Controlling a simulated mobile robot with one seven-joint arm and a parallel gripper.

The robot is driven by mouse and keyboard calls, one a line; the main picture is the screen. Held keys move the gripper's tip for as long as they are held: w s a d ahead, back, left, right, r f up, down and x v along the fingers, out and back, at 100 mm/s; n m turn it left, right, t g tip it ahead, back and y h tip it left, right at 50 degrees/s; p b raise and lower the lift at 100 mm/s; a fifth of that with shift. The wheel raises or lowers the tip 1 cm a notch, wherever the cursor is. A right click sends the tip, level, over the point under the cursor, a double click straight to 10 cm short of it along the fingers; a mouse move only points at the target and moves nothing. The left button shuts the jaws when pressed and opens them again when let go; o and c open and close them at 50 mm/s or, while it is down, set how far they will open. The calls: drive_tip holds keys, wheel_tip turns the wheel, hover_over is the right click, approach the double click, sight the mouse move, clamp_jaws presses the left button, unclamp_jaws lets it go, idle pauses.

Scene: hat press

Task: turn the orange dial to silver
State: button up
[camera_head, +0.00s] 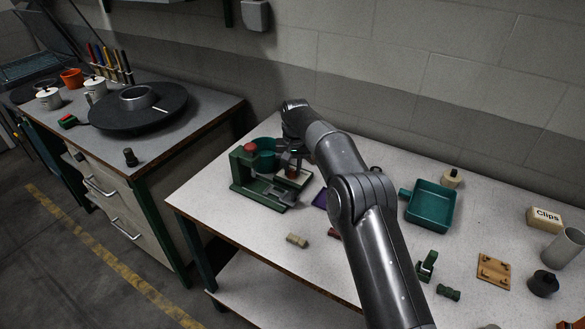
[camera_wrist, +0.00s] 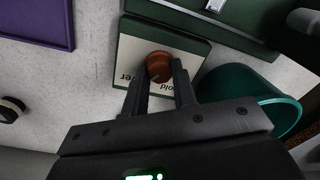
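The orange dial (camera_wrist: 159,66) sits on a cream plate (camera_wrist: 133,52) with a green border. Parts of two labels show: "ver" at the dial's left and "old" at its right, in the wrist view. A small light pointer mark is on the dial's lower left edge. My gripper (camera_wrist: 160,78) has one finger on each side of the dial, with a narrow gap that matches the dial's width; it looks shut on it. In the head view my gripper (camera_head: 294,165) is over the front right of the green press (camera_head: 262,184), largely hiding the dial.
A teal round container (camera_wrist: 262,88) stands close to my gripper's right. A purple tray (camera_wrist: 40,22) lies at upper left. A teal tray (camera_head: 432,206) and several small parts are on the white table (camera_head: 225,210). The left bench (camera_head: 196,110) holds a dark disc.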

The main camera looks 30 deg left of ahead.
sight(294, 171)
drive_tip(key=c, duration=0.4)
drive_tip(key=shift+n, duration=0.7)
drive_tip(key=shift+c, duration=0.2)
drive_tip(key=o, duration=1)
wheel_tip(294, 171, up, 11)
drive_tip(key=shift+w+d, duration=0.15)
drive_tip(key=shift+d, duration=0.05)
drive_tip(key=shift+f, duration=0.1)
